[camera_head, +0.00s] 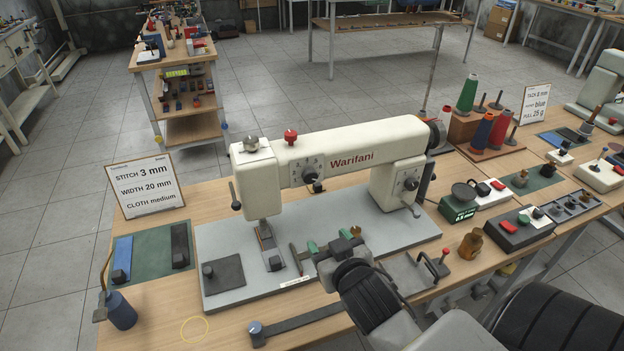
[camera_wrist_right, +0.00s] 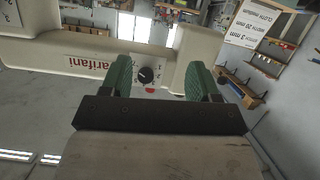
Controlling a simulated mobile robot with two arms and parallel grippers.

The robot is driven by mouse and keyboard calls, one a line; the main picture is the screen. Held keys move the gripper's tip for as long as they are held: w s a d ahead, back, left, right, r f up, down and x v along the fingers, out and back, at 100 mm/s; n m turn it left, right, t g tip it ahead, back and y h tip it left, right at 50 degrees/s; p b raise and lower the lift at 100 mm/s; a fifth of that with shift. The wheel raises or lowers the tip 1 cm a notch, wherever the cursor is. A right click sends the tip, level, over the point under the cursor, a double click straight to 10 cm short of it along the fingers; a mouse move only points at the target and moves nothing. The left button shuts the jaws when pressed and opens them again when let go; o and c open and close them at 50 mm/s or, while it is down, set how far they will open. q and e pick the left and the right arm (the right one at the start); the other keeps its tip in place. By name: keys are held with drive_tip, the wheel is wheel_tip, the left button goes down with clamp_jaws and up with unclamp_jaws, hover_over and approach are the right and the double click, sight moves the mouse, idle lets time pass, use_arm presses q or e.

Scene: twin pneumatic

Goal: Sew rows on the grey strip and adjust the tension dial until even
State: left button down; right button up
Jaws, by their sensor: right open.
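The white Warifani sewing machine (camera_head: 345,160) stands on a pale grey base plate (camera_head: 370,235). A dial with a black knob (camera_head: 313,180) is on its front; it also shows between my fingers in the wrist view (camera_wrist_right: 146,75). A second dial (camera_head: 410,183) is on the right column. A dark strip (camera_head: 180,245) and a blue strip (camera_head: 122,255) lie on a green mat; I cannot tell which strip the task means. My right gripper (camera_head: 330,241), with green fingertips, is open and empty in front of the machine, apart from the dial. My left gripper is out of view.
A sign (camera_head: 146,185) stands behind the mat. A blue bottle (camera_head: 120,310) is at the front left. A grey bar with a knob (camera_head: 300,322) lies along the front edge. Thread spools (camera_head: 485,130) and control boxes (camera_head: 515,230) crowd the right.

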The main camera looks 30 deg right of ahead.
sight(311, 178)
wheel_tip(311, 178, up, 6)
drive_tip(key=w+d+r+t+h, duration=0.1)
drive_tip(key=w+d+t, duration=0.1)
drive_tip(key=t, duration=0.1)
drive_tip(key=x, duration=0.3)
drive_tip(key=p+x, duration=0.1)
drive_tip(key=x, duration=0.2)
drive_tip(key=p+x, duration=0.1)
drive_tip(key=x, duration=0.3)
drive_tip(key=shift+w+a+f, duration=0.15)
drive_tip(key=shift+a, duration=0.1)
drive_tip(key=c, duration=0.9)
